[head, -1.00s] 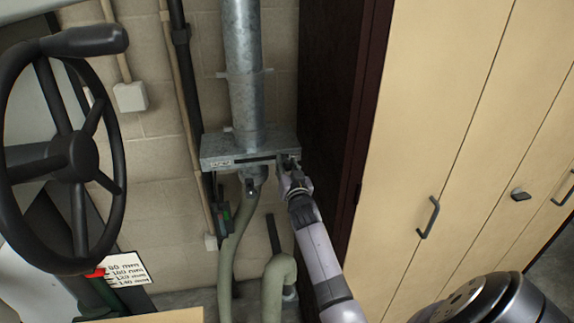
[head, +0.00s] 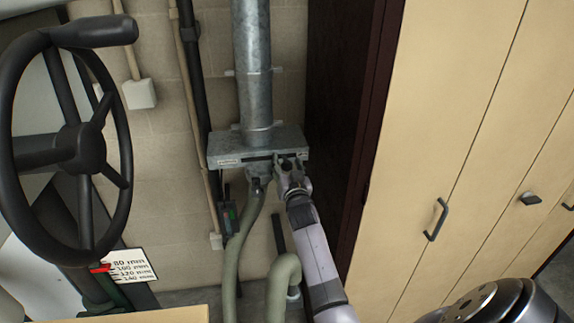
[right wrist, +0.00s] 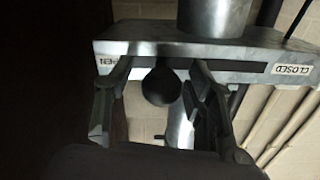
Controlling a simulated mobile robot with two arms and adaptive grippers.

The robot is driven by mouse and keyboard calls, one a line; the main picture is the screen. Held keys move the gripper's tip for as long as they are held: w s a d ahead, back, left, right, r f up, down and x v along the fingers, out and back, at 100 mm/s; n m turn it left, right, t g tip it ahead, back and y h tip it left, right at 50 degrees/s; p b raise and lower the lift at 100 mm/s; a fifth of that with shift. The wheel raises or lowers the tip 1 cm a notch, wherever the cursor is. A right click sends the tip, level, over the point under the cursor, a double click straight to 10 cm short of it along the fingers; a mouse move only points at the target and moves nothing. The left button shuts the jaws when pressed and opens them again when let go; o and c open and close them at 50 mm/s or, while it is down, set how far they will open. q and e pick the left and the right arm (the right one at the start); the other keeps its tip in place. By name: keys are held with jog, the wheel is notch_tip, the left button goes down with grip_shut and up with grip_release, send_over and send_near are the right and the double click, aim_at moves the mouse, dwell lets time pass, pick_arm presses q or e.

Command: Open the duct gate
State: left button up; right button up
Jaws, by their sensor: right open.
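The duct gate is a flat grey metal box (head: 228,152) across the vertical metal duct (head: 254,80), with a dark slot along its front. In the right wrist view the gate box (right wrist: 185,48) bears an OPEN label, partly hidden, at the left and a CLOSED label (right wrist: 291,69) at the right. A dark round knob (right wrist: 161,87) stands at the slot, nearer the OPEN end. My right gripper (head: 288,166) is at the right end of the box; in its wrist view the open fingers (right wrist: 158,100) stand either side of the knob, with gaps visible. My left gripper is out of view.
A black handwheel (head: 78,150) stands at the left near a size label (head: 130,266). Green hoses (head: 247,230) hang below the gate. A dark panel (head: 335,90) and pale cabinets (head: 440,100) with handles stand close on the right.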

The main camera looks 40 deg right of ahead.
jog(key=v, duration=1.2)
jog(key=shift+f, duration=0.15)
